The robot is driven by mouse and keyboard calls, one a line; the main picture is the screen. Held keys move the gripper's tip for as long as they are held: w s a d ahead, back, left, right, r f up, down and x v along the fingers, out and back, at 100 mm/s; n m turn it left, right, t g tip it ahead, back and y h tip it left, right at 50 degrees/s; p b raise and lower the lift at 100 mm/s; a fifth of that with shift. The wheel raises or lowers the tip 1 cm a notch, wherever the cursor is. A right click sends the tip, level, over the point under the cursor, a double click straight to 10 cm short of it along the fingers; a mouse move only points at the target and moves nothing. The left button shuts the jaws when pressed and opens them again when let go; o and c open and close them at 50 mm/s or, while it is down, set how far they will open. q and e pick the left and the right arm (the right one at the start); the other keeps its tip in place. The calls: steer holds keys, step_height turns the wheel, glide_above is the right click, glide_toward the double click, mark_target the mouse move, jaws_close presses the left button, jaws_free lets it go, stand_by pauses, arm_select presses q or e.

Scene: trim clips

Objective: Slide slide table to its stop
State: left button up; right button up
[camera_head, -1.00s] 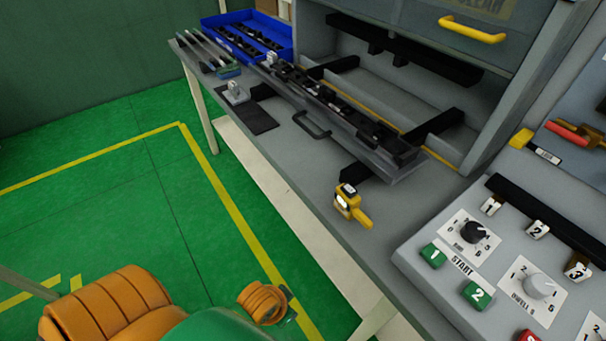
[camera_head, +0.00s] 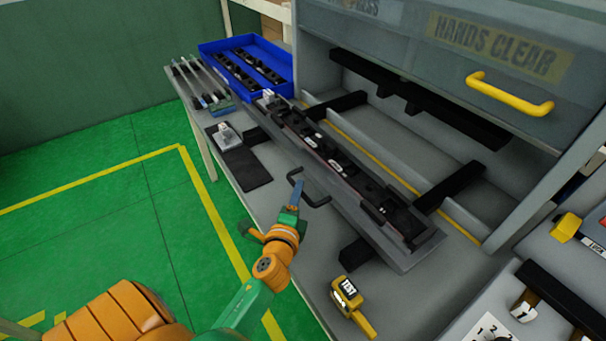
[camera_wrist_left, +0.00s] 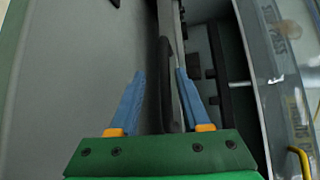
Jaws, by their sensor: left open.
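The slide table (camera_head: 343,213) is a long grey tray carrying a row of black parts. It sticks out in front of the press opening on dark rails. A black bow handle (camera_head: 318,204) is on its front side. My left gripper (camera_head: 290,198) is at the left part of this handle, its blue fingers pointing at it. In the left wrist view the gripper (camera_wrist_left: 160,75) is open, and the black handle bar (camera_wrist_left: 166,90) lies between the two fingers, nearer the right one. Contact cannot be made out. My right gripper is not in view.
A raised guard with a yellow handle (camera_head: 508,94) is above the opening. A blue bin (camera_head: 246,48) of black parts is at the back left. A black pad (camera_head: 247,168) and a yellow tester (camera_head: 347,293) lie on the bench. A control panel (camera_head: 470,325) is at lower right.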

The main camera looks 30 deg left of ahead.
arm_select(q)
steer(key=shift+w+a+r, duration=0.15)
steer(key=shift+r, duration=0.35)
steer(key=shift+w+a, duration=0.15)
steer(key=shift+w, duration=0.1)
steer(key=shift+w+a+f, duration=0.3)
steer(key=shift+w+f, duration=0.15)
steer(key=shift+w, duration=0.2)
steer(key=shift+w+f, duration=0.1)
steer(key=shift+w, duration=0.05)
steer(key=shift+s+r, duration=0.2)
jaws_close()
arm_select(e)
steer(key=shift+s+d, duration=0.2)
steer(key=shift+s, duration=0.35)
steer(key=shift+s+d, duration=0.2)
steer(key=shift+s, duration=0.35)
